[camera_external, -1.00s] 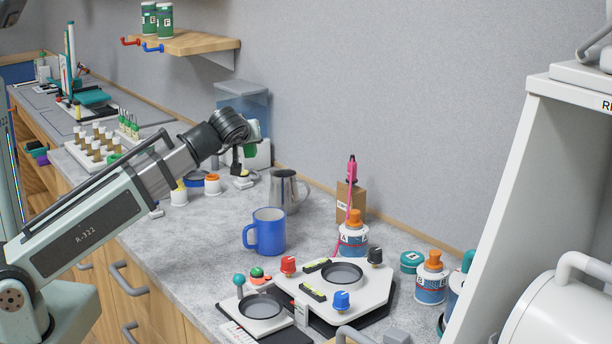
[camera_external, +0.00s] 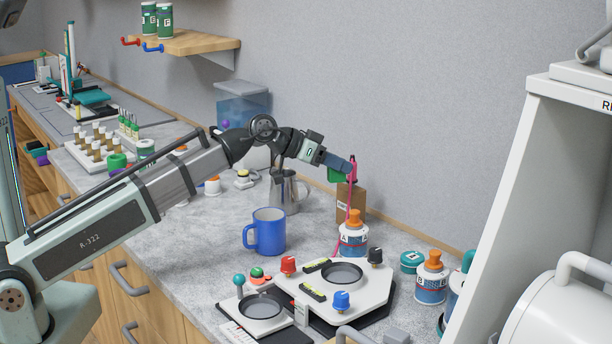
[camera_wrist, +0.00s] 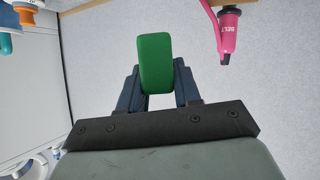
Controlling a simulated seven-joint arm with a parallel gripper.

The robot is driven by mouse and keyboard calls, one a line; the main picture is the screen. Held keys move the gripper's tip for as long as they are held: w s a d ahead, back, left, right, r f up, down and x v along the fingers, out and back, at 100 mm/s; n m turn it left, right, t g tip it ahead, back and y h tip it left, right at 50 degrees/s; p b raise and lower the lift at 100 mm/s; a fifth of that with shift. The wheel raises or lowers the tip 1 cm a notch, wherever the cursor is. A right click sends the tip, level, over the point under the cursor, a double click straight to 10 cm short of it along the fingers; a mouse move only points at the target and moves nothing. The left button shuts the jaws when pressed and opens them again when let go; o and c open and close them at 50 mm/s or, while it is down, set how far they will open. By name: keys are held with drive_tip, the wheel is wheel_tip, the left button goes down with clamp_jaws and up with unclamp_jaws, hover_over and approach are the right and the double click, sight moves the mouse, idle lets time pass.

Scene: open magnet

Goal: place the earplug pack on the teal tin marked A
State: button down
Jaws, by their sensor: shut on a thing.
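My gripper (camera_external: 330,163) is shut on a green block, apparently the earplug pack (camera_external: 336,175), and holds it in the air near the brown box by the wall. In the wrist view the pack (camera_wrist: 155,62) stands between the two dark fingers of my gripper (camera_wrist: 157,72). A low round teal tin (camera_external: 412,262) sits on the counter to the right, behind the orange-capped bottle B; its top has a pale mark too small to read. The pack is up and to the left of this tin, well apart from it.
Bottle A (camera_external: 353,238), bottle B (camera_external: 430,283), a blue mug (camera_external: 265,234) and a knobbed panel (camera_external: 335,290) crowd the counter. A white cabinet (camera_external: 535,150) rises at right.

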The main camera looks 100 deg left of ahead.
drive_tip(key=w+d+r+m+h, duration=0.1)
drive_tip(key=w+d+m+h, duration=0.15)
drive_tip(key=w+h, duration=0.2)
drive_tip(key=w+d+r+m+h, duration=0.2)
drive_tip(key=w+m+h, duration=0.15)
drive_tip(key=w, duration=0.25)
wheel_tip(320, 180, up, 5)
drive_tip(key=m+g+h, duration=0.3)
drive_tip(key=m+h, duration=0.2)
drive_tip(key=m, duration=0.2)
hover_over(412, 255)
drive_tip(key=shift+d+f, duration=0.15)
drive_tip(key=shift+f, duration=10.45)
drive_tip(key=c, duration=0.8)
unclamp_jaws()
